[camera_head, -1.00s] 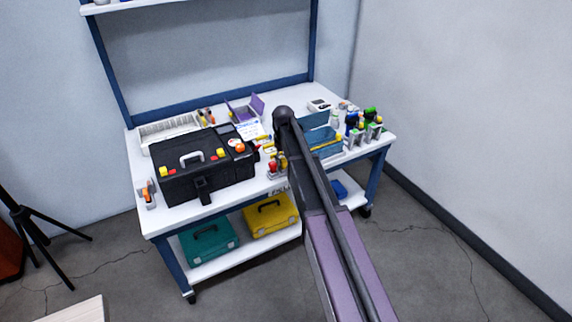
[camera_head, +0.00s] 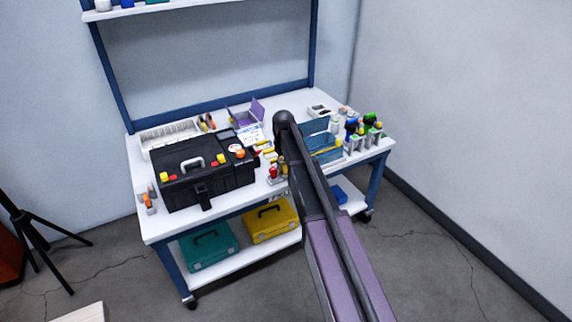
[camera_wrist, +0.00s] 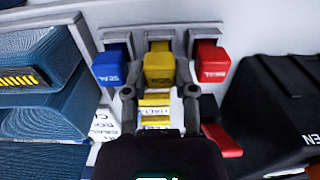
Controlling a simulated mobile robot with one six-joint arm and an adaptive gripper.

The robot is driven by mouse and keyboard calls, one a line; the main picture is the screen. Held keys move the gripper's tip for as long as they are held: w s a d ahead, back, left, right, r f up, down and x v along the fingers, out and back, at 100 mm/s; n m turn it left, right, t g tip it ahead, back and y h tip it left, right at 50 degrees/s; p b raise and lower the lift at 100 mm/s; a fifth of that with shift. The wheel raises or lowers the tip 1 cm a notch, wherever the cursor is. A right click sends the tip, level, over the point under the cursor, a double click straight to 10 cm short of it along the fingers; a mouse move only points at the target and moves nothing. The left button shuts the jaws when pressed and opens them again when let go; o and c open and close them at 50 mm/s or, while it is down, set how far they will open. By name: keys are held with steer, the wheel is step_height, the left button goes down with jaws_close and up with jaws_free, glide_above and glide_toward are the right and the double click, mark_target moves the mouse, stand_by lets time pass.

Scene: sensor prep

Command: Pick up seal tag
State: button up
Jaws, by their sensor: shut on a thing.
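In the wrist view my gripper (camera_wrist: 160,76) has its two dark fingers on either side of a yellow tag (camera_wrist: 158,67) and is shut on it. The yellow tag is upright in front of a grey holder. A blue tag marked SEAL (camera_wrist: 109,68) hangs to its left, and a red tag with similar lettering (camera_wrist: 211,62) hangs to its right, both apart from the fingers. In the head view my arm hides the gripper's fingers; a small red item (camera_head: 273,172) shows beside the arm.
A black toolbox (camera_head: 181,187) stands on the white bench (camera_head: 160,228), left of my arm. A blue bin (camera_head: 325,155) and several bottles stand to the right. Below the fingers, the wrist view shows paper labels and a red strip (camera_wrist: 222,140).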

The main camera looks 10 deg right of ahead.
mark_target(284, 163)
steer(key=shift+r+p, duration=1.7)
steer(key=shift+r, duration=0.1)
steer(key=s+d, duration=0.1)
steer(key=s, duration=1.5)
steer(key=shift+d+r+p, duration=0.35)
steer(key=shift+r+p, duration=0.05)
steer(key=shift+r, duration=0.05)
steer(key=shift+a, duration=0.1)
